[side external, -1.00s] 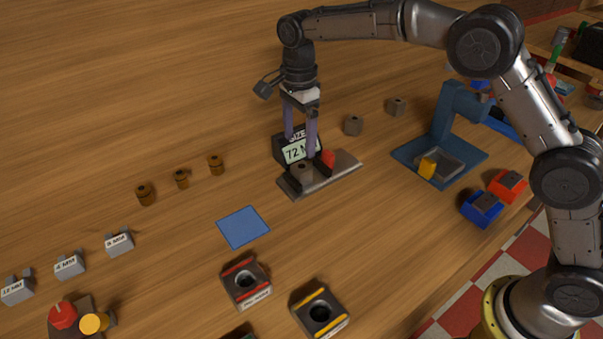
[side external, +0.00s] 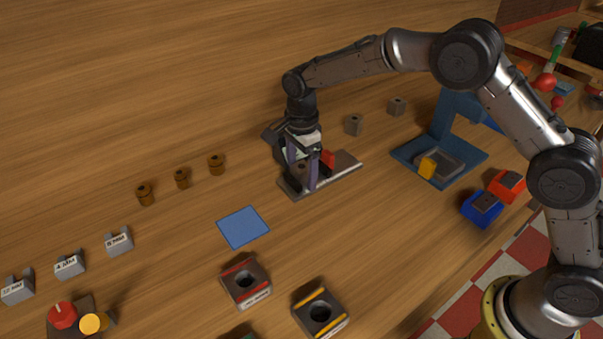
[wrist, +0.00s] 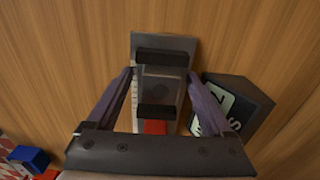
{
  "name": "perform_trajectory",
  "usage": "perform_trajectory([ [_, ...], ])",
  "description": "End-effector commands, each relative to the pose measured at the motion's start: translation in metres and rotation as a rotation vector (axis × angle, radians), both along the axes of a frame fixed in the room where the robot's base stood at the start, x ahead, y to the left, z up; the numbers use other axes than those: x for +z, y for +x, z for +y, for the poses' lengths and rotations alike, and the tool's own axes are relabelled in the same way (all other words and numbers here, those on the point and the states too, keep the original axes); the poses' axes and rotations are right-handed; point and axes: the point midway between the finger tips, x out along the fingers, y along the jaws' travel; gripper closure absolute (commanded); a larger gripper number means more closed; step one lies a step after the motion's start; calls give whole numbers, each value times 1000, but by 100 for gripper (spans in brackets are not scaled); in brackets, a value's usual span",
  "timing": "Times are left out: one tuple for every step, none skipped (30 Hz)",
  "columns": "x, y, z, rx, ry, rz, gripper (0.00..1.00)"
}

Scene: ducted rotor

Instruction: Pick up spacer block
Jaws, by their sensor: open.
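A grey spacer block (wrist: 160,90) with a faint round mark on top sits between two dark jaws of a gauge (wrist: 180,44) in the wrist view. In the side view the gauge's flat base (side external: 345,168) shows, but my gripper mostly hides the block. My gripper (wrist: 160,76) is open, with its purple fingers on the block's left and right sides. I cannot tell whether either finger touches it. In the side view my gripper (side external: 302,172) is low over the gauge.
The gauge's display box (wrist: 238,104) stands close beside the right finger. A red part (wrist: 155,127) lies next to the block. A blue press-like stand (side external: 440,150) is to the right. A blue square (side external: 243,227) lies on open table at the front left.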

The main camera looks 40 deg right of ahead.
Motion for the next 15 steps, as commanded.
perform_trajectory([
  [0,0,0,0,0,0,15],
  [0,0,0,0,0,0,17],
  [0,0,0,0,0,0,24],
  [0,0,0,0,0,0,29],
  [0,0,0,0,0,0,35],
  [0,0,0,0,0,0,42],
  [0,0,0,0,0,0,47],
  [1,0,0,0,0,0,53],
  [1,0,0,0,0,0,60],
  [1,0,0,0,0,0,65],
  [1,0,0,0,0,0,71],
  [1,0,0,0,0,0,78],
  [1,0,0,0,0,0,83],
  [1,0,0,0,0,0,89],
  [1,0,0,0,0,0,96],
])
